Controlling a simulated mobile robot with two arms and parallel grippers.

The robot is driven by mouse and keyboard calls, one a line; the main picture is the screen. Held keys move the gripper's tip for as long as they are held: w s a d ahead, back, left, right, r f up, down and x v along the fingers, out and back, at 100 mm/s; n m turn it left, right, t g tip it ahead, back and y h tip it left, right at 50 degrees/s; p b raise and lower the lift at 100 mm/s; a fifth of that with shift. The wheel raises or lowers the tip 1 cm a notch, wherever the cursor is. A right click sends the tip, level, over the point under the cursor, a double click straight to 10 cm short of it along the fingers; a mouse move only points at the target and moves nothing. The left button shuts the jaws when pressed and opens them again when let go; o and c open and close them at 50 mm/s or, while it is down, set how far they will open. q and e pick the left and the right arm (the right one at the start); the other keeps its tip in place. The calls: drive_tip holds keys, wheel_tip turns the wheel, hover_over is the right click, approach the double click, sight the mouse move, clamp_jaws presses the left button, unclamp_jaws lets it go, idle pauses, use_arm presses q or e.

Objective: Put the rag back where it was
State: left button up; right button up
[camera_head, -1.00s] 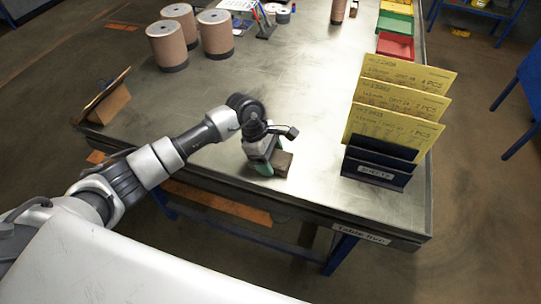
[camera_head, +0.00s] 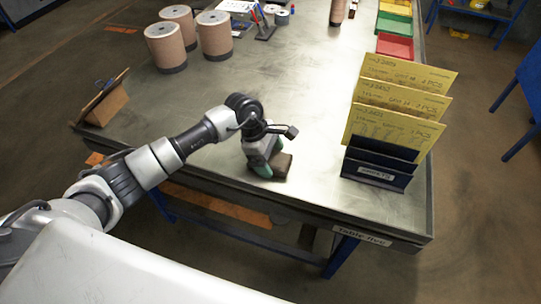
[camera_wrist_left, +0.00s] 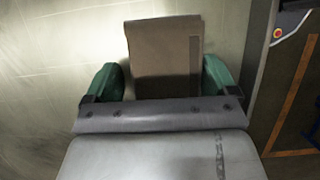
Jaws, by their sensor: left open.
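The rag (camera_wrist_left: 165,55) is a folded brown cloth on the metal table top near its front edge. It also shows in the head view (camera_head: 283,164), partly hidden by my gripper. My left gripper (camera_head: 266,168) is open, low over the table at the rag. In the left wrist view its green fingers (camera_wrist_left: 164,82) stand on either side of the rag's near end, with a gap at the left finger. My right gripper is not in view.
A dark blue rack (camera_head: 378,165) with several yellow cards stands to the right. The table's middle is clear.

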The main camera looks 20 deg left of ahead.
use_arm(q)
drive_tip(key=shift+s+f+p, duration=0.3)
drive_tip(key=shift+s, duration=0.15)
drive_tip(key=shift+d+r+p, duration=0.1)
drive_tip(key=shift+r+p, duration=0.3)
drive_tip(key=shift+p, duration=0.1)
drive_tip(key=b+v, duration=0.2)
drive_tip(key=v, duration=1)
drive_tip(key=shift+w+b, duration=0.25)
drive_tip(key=shift+b, duration=0.1)
